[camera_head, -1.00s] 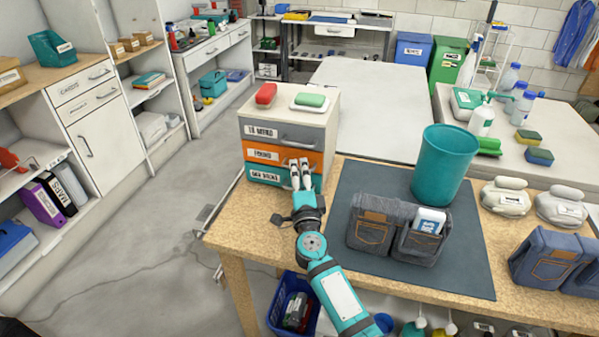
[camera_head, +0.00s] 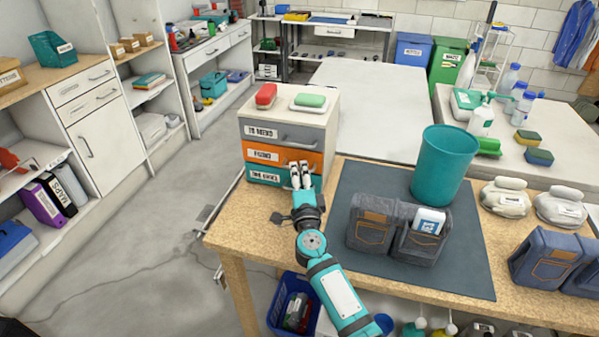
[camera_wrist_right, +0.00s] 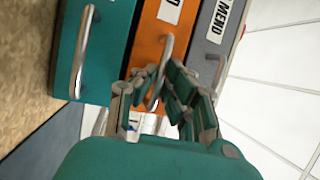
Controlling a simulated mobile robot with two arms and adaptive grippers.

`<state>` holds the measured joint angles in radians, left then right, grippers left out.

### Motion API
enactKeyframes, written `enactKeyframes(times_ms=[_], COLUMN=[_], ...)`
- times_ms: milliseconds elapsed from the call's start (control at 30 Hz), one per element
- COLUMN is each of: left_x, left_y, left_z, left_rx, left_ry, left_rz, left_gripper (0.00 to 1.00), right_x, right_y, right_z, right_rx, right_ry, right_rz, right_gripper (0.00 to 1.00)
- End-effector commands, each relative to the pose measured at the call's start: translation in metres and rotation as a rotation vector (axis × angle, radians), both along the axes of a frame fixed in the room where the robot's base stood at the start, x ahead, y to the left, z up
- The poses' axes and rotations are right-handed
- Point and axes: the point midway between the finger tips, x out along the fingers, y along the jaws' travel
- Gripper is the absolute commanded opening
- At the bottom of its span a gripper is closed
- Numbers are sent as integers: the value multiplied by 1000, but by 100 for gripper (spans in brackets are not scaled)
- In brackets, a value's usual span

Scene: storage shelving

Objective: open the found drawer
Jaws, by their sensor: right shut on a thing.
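A small drawer unit (camera_head: 319,95) stands on the wooden table. Its top drawer (camera_head: 275,131) is grey, the middle one (camera_head: 271,155) is orange, and the bottom one (camera_head: 262,173) is teal; each has a white label and a metal handle. The orange drawer's label reads like "FOUND" but is blurred. My right gripper (camera_head: 300,167) is at the front of the unit. In the right wrist view its fingers (camera_wrist_right: 160,82) are shut on the orange drawer's handle (camera_wrist_right: 166,50), partly hiding it. The orange front looks about flush with the others. My left gripper is not in view.
A red brush (camera_head: 266,95) and a green item on a tray (camera_head: 310,100) lie on the unit. To the right, a teal bin (camera_head: 442,165) and denim pouches (camera_head: 375,224) stand on a dark mat (camera_head: 470,260). Open floor (camera_head: 150,230) lies to the left.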

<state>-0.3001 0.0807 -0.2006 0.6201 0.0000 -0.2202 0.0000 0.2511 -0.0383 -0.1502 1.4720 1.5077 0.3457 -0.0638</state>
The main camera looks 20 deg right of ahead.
Motion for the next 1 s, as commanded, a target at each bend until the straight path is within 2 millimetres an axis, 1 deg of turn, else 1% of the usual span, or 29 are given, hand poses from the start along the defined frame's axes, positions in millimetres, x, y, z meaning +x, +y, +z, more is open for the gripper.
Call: enactKeyframes(times_ms=[67, 167, 267, 400, 500, 600, 733, 1000], left_x=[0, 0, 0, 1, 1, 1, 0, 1], left_y=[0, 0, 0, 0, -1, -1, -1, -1], left_z=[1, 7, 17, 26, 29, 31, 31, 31], left_rx=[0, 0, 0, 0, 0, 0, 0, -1], left_ry=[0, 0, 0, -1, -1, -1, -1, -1], left_rz=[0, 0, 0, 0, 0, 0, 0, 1], left_gripper=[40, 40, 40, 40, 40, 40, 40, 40], right_x=[-2, -13, -35, -69, -90, -104, -112, -112], right_y=[1, 9, 24, 47, 61, 70, 75, 75], right_z=[-2, -2, -2, -3, -4, -4, -3, -4], right_rx=[-3, -2, 0, -1, -3, -4, -4, -5], right_ry=[5, 8, 12, 13, 11, 10, 7, 7], right_rz=[0, 1, 3, 3, 1, 0, 0, 0], right_gripper=[0, 0, 0, 0, 0, 0, 0, 0])
